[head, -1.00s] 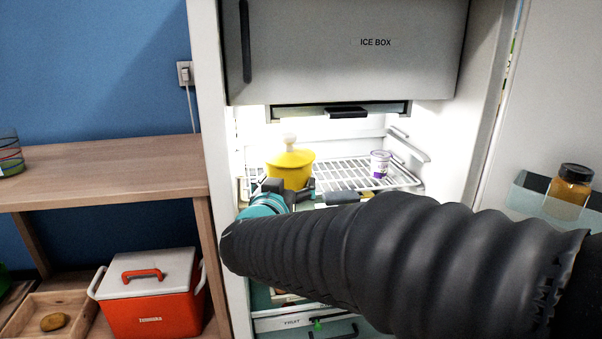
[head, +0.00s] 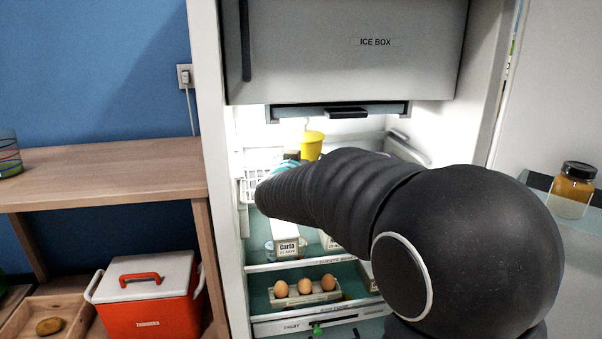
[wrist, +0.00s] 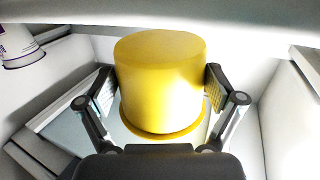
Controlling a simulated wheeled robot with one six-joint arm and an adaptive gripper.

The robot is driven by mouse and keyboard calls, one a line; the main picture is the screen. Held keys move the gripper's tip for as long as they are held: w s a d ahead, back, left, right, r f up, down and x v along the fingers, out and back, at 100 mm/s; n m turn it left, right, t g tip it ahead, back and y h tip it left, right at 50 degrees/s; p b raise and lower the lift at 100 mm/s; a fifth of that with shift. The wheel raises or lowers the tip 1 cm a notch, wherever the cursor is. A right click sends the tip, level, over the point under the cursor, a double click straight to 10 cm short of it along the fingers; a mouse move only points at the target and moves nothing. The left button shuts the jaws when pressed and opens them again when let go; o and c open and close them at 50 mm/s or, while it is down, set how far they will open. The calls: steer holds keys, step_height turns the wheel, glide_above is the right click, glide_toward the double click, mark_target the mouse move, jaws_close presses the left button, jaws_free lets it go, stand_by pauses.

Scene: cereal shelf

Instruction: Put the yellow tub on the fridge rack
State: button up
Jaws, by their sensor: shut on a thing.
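The yellow tub (wrist: 160,85) fills the middle of the wrist view, which looks upside down, with its wide lid rim toward the bottom. My gripper (wrist: 160,92) is shut on it, with one finger pressed on each side. In the head view the yellow tub (head: 312,143) shows only in its upper part, inside the open fridge at the back; my arm hides the rest. The white wire fridge rack (head: 250,190) shows at its left end, with most of it behind my arm. I cannot tell whether the tub's base touches the rack.
A white and purple cup (wrist: 20,45) is at the wrist view's upper left, apart from the tub. The ice box (head: 350,60) hangs above. Fridge walls stand close on both sides. Eggs (head: 305,287) and a carton (head: 286,240) sit below the rack. A jar (head: 573,190) stands at right.

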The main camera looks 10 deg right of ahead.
steer(key=shift+f+b, duration=0.55)
steer(key=shift+f, duration=1.15)
steer(key=shift+f, duration=0.2)
steer(key=o, duration=1.1)
